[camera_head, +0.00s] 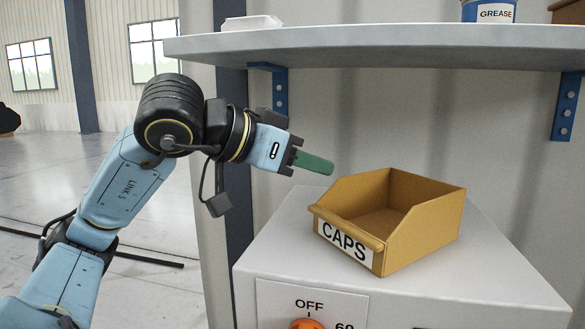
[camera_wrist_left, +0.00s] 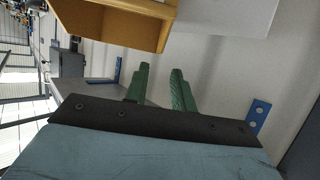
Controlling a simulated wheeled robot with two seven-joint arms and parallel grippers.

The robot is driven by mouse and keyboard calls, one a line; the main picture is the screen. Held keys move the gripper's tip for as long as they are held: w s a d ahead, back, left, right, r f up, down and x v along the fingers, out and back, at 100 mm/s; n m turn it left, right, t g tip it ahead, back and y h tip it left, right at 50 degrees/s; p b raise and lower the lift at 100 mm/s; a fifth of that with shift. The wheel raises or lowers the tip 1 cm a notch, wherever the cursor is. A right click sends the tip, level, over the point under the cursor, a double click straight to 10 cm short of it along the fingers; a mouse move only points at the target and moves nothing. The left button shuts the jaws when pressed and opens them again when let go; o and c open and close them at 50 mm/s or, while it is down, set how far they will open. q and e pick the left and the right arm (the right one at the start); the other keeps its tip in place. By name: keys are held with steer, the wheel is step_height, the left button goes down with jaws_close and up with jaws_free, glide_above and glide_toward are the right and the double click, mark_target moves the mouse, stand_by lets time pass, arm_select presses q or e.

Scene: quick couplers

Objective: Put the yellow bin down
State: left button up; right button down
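The yellow bin (camera_head: 409,239) stands upright on top of a light grey cabinet (camera_head: 490,283). It is labelled CAPS on its front, and the inside that I can see is empty. My left gripper (camera_head: 328,167) is up and to the left of the bin, its green fingers apart from it. In the left wrist view the bin (camera_wrist_left: 112,22) is at the top edge, beyond the fingertips. The two fingers of the left gripper (camera_wrist_left: 162,70) have a gap between them with nothing in it. My right gripper is not in view.
A grey shelf (camera_head: 390,45) on blue brackets (camera_head: 566,106) hangs above the cabinet. On it are a white tray (camera_head: 252,23) and a GREASE can (camera_head: 490,11). The cabinet front has an orange knob (camera_head: 307,324). The cabinet top right of the bin is clear.

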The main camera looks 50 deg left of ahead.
arm_select(q)
steer(key=v, duration=0.3)
steer(key=shift+b, duration=0.4)
